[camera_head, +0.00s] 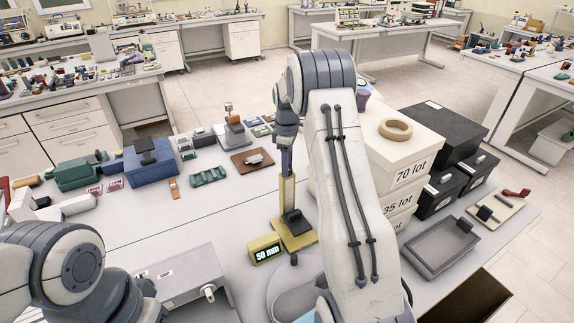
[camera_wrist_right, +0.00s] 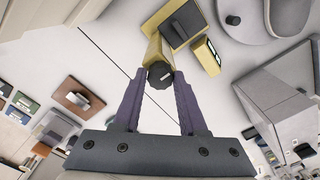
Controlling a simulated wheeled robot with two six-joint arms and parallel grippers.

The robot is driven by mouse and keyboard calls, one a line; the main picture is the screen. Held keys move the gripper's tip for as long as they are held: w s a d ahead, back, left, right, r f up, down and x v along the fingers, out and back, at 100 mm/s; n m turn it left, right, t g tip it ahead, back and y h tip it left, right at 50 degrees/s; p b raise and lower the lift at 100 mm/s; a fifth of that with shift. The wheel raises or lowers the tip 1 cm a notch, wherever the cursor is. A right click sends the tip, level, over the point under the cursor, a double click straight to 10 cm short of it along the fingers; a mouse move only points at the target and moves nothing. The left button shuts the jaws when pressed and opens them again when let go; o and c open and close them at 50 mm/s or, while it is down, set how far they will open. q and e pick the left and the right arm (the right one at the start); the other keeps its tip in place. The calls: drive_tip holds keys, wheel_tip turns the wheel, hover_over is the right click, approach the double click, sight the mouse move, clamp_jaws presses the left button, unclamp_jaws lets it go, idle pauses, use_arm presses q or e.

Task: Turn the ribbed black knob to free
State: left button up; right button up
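A ribbed black knob (camera_wrist_right: 160,75) with a pale mark sits at the end of a yellow column (camera_wrist_right: 154,50). In the head view the yellow column (camera_head: 287,195) rises from a yellow base (camera_head: 302,240), and the knob is hidden behind my right gripper. My right gripper (camera_wrist_right: 158,78) has its two purple fingers apart, with the fingertips on either side of the knob. A slight gap shows beside the knob, so the fingers do not look clamped on it. In the head view my right gripper (camera_head: 287,160) is above the column. My left gripper is out of view.
A yellow "50 mm" display (camera_head: 265,249) stands beside the base. White boxes labelled "70 lot" (camera_head: 409,170) and black boxes (camera_head: 443,185) stand to the right. A grey tray (camera_head: 440,247) lies at the right. A grey device (camera_head: 180,275) stands at the front left.

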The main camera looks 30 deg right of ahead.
drive_tip(key=shift+o, duration=1.4)
drive_tip(key=shift+r, duration=0.15)
drive_tip(key=shift+r+b, duration=0.3)
drive_tip(key=shift+r, duration=0.05)
wheel_tip(320, 180, up, 10)
drive_tip(key=b, duration=0.2)
drive_tip(key=shift+f+b, duration=0.2)
drive_tip(key=shift+b, duration=0.15)
